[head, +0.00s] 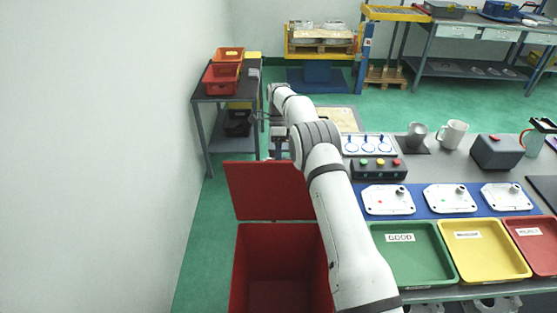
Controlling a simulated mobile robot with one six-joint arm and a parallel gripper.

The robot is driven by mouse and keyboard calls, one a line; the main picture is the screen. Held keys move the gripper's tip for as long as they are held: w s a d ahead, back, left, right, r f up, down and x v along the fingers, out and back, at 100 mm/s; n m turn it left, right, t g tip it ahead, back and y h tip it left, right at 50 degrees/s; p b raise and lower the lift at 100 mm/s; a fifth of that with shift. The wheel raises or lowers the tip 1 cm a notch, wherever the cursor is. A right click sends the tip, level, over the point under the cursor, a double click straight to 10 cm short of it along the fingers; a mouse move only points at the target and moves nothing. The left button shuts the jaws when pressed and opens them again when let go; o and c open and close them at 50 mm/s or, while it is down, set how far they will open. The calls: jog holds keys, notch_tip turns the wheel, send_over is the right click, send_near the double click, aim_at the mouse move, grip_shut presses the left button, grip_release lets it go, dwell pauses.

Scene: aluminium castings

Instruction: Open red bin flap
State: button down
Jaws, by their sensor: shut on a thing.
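The red bin (240,268) stands at the lower middle of the head view, its top open and its inside showing, with a dark floor. Its red flap (262,192) is raised at the far side of the opening and stands steeply up. My white arm reaches from the lower right, past the bin's right side, and bends down behind the flap's top edge. My gripper (279,154) is at that top edge, small and partly hidden by the flap and my arm. It appears shut on the flap; the fingertips are not clear.
Right of my arm, a bench holds a green tray (409,281), a yellow tray (489,276), a red tray (541,272), white castings (388,199) and a button box (377,169). A dark side table (228,98) with bins stands behind. A white wall is at left.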

jog(key=shift+w+f, duration=0.5)
jog(key=shift+f, duration=0.1)
jog(key=c, duration=1.8)
grip_release()
jog(key=shift+w+f, duration=0.1)
jog(key=shift+c, duration=0.2)
jog(key=shift+o, duration=0.8)
jog(key=shift+w+a+f, duration=0.1)
jog(key=shift+w, duration=0.15)
jog(key=shift+o, duration=0.9)
jog(key=shift+s+r, duration=0.15)
jog(key=shift+r, duration=0.2)
